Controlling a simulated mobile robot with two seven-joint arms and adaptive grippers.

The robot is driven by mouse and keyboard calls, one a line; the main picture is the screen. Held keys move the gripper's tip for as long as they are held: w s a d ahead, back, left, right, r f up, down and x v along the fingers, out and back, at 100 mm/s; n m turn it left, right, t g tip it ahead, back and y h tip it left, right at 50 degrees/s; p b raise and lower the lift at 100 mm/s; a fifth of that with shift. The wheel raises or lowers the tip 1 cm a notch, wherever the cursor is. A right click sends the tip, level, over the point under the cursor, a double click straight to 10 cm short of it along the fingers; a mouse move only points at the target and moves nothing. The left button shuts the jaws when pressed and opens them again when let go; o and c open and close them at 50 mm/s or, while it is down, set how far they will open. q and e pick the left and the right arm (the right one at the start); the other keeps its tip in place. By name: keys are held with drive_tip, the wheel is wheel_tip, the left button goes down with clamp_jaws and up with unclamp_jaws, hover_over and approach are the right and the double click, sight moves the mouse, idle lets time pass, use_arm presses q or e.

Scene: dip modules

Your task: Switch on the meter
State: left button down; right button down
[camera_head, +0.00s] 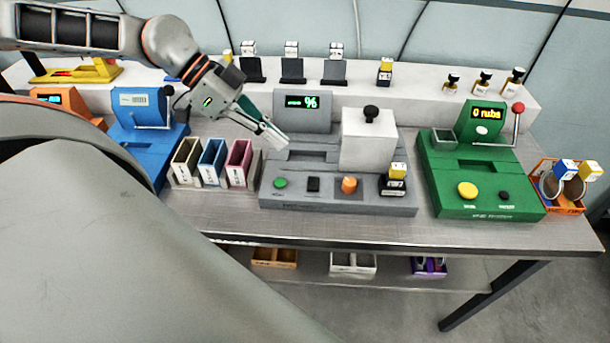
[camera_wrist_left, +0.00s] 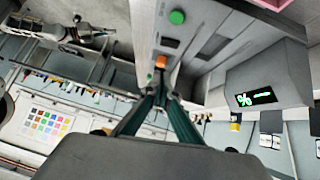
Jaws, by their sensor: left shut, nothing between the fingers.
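The grey meter (camera_head: 330,198) stands in the middle of the bench. Its lit display (camera_head: 302,102) shows a green "%" sign, and a dash also shows in the wrist view (camera_wrist_left: 256,97). On its front are a green button (camera_head: 280,183), a black switch (camera_head: 313,184) and an orange knob (camera_head: 349,185). A white block with a black knob (camera_head: 371,114) sits on its right part. My left gripper (camera_head: 281,143) is shut and empty above the meter's left edge. In the wrist view its fingertips (camera_wrist_left: 160,88) overlap the orange knob's lower side; contact cannot be told.
Three small bins (camera_head: 212,164) stand left of the meter, beside a blue machine (camera_head: 135,139). A green machine (camera_head: 480,180) stands to the right. A small cube-topped module (camera_head: 394,186) sits on the meter's right front corner. The bench's front strip (camera_head: 330,226) is clear.

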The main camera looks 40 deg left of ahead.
sight(318, 188)
use_arm(q)
drive_tip(key=b+x, duration=0.2)
drive_tip(key=x, duration=0.3)
drive_tip(key=shift+d+f+b, duration=0.15)
drive_tip(key=shift+f+b, duration=0.2)
drive_tip(key=shift+f, duration=0.05)
drive_tip(key=b+x, duration=0.3)
drive_tip(key=shift+d+f, duration=0.1)
drive_tip(key=shift+s+f, duration=0.15)
drive_tip(key=shift+f, duration=1.5)
